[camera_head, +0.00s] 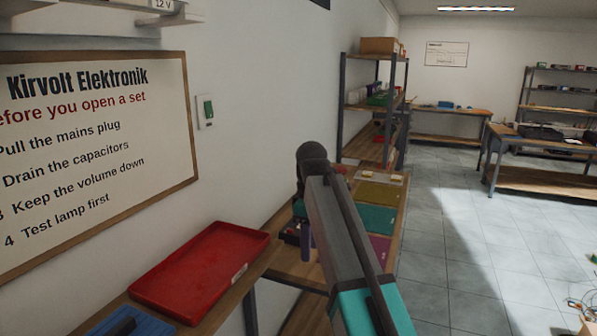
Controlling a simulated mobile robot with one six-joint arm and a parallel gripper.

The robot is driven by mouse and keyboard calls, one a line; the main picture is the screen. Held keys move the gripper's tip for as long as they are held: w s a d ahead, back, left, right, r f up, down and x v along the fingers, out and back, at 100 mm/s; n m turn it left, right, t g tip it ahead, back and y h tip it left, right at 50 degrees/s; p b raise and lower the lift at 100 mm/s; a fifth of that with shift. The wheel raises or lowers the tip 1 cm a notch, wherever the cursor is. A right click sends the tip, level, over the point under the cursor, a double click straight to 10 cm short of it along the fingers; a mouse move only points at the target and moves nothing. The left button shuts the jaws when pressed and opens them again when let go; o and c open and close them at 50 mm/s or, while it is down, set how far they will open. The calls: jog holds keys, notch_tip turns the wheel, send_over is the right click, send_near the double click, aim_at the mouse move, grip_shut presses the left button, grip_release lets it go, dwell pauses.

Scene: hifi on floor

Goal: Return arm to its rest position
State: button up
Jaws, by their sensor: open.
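My arm shows at the lower middle of the head view, a grey link with teal at its lower end and a dark rounded joint at its top. It rises in front of a wooden bench (285,262). My gripper cannot be made out; the arm beyond the dark joint is hidden or out of frame.
A red tray (200,275) and a blue item (130,325) lie on the bench at lower left, near the wall sign (95,160). Coloured mats (378,194) lie beside my arm. A shelf rack (374,100) stands behind. The tiled floor (460,250) at right is largely clear.

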jog(key=s+d+f+m+g+b, duration=0.1)
jog(key=s+d+f+g, duration=0.2)
jog(key=f, duration=1)
jog(key=s+d+f+g, duration=0.1)
jog(key=s+d+f, duration=0.3)
jog(key=f, duration=0.9)
jog(key=s+d+f+m+g+b, duration=0.1)
jog(key=s+d+f+g, duration=0.15)
jog(key=s+f, duration=0.7)
jog(key=s+d+f+m, duration=0.2)
jog(key=s+f+m, duration=0.3)
jog(key=s+f, duration=0.8)
jog(key=s+d+f+m+b, duration=0.1)
jog(key=s+f+m, duration=0.5)
jog(key=s+f, duration=0.7)
jog(key=shift+d+f+m+t, duration=0.35)
jog(key=shift+d+f, duration=0.5)
jog(key=shift+f, duration=1.35)
